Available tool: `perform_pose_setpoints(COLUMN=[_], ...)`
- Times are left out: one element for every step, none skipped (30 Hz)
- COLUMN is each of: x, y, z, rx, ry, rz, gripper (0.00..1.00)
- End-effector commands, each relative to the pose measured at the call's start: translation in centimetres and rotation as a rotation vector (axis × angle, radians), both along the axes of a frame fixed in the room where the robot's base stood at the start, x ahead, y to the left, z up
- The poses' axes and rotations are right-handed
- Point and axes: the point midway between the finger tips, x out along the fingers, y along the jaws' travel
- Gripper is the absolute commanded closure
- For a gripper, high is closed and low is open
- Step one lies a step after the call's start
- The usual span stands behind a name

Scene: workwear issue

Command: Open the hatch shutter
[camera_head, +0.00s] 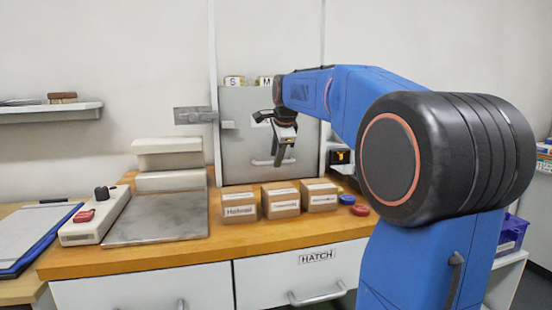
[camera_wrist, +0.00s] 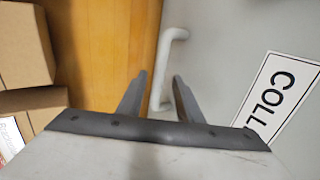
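The hatch shutter (camera_head: 241,135) is a grey panel between white uprights behind the wooden counter. It is down, with its lower edge near the counter top. A pale bar handle (camera_head: 262,162) runs across its lower part. My gripper (camera_head: 281,161) is in front of the shutter at the handle. In the wrist view, my gripper (camera_wrist: 160,75) is open, with a finger on each side of the handle (camera_wrist: 171,40). The shutter face (camera_wrist: 222,45) fills the right side there, with part of a lettered label. Whether the fingers touch the handle cannot be told.
Several cardboard boxes (camera_head: 281,200) stand on the counter (camera_head: 235,235) before the shutter. Blue and red discs (camera_head: 360,210) lie to their right. A grey plate (camera_head: 155,228) and a control box (camera_head: 95,218) are at left. S and M tags (camera_head: 234,81) show above the shutter.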

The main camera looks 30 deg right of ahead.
Motion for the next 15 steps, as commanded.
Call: perform_pose_setpoints(x=[0.22, 0.33, 0.45, 0.52, 0.56, 0.61, 0.64, 0.65, 0.65, 0.65, 0.64, 0.64, 0.64, 0.64, 0.64], y=[-0.05, -0.08, -0.12, -0.14, -0.16, -0.17, -0.18, -0.18, -0.18, -0.18, -0.18, -0.18, -0.18, -0.18, -0.18], z=[-0.43, -0.60, -0.77, -0.86, -0.93, -0.99, -1.03, -1.04, -1.05, -1.04, -1.03, -1.03, -1.03, -1.03, -1.03], rx=[0.001, 0.001, 0.000, 0.000, 0.000, 0.000, 0.000, 0.000, 0.000, 0.000, 0.000, 0.000, 0.000, 0.000, 0.000], ry=[0.002, 0.002, 0.001, 0.001, 0.000, 0.000, 0.000, 0.000, 0.000, 0.000, 0.000, 0.000, 0.000, 0.000, 0.000], rz=[0.000, 0.000, 0.000, 0.000, 0.000, 0.000, 0.000, 0.000, 0.000, 0.000, 0.000, 0.000, 0.000, 0.000, 0.000], gripper=[0.67, 0.67, 0.67, 0.67, 0.67, 0.67, 0.67, 0.67, 0.67, 0.67, 0.67, 0.67, 0.67, 0.67, 0.77])
